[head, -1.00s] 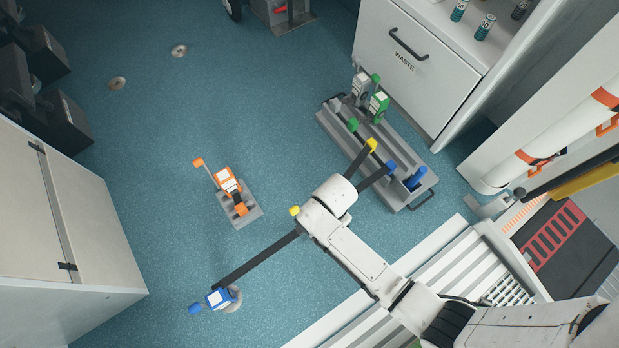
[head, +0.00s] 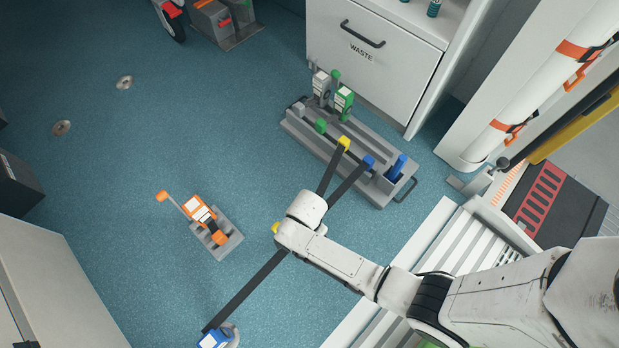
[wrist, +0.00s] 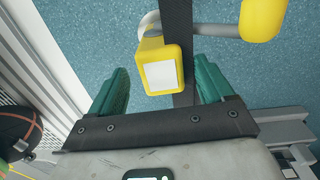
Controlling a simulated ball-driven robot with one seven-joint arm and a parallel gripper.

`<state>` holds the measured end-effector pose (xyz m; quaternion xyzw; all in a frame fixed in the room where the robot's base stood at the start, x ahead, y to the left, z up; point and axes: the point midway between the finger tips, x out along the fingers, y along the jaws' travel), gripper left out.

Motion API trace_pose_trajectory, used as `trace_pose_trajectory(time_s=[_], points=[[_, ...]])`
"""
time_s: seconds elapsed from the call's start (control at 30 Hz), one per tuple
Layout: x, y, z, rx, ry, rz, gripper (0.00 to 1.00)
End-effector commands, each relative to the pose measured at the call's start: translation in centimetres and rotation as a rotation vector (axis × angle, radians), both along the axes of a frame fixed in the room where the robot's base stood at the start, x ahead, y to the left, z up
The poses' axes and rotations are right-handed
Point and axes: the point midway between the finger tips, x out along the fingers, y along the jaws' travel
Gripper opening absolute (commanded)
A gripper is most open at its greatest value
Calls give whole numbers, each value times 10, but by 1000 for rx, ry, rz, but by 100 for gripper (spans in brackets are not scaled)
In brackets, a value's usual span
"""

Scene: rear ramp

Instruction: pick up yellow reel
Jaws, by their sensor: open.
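The yellow reel is a yellow block with a white label (wrist: 163,75) in the wrist view, with a yellow knob (wrist: 263,17) on a grey crank beside it. A dark strap runs past it. My gripper (wrist: 161,68) is open, with one green finger on each side of the block. I cannot tell whether the fingers touch it. In the head view my arm's end hides most of the reel; only a bit of yellow (head: 276,228) shows at its left. A yellow strap end (head: 344,143) sits at the grey rack.
The grey rack (head: 300,127) holds green, grey and blue pieces before the waste cabinet (head: 375,60). A blue reel (head: 214,340) lies at the bottom, its strap passing under my arm. An orange reel (head: 200,211) sits on a grey base at left. The ramp (head: 440,250) lies right.

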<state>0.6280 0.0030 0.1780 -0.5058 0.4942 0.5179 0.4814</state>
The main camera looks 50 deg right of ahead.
Motion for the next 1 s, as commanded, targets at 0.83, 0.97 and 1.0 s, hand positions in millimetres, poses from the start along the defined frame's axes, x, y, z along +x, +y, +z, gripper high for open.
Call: trace_pose_trajectory(time_s=[0.83, 0.97, 1.0], points=[[1, -2, -32, 0, -1, 1, 46], [1, -2, -32, 0, 0, 1, 34], [1, -2, -32, 0, 0, 1, 30]])
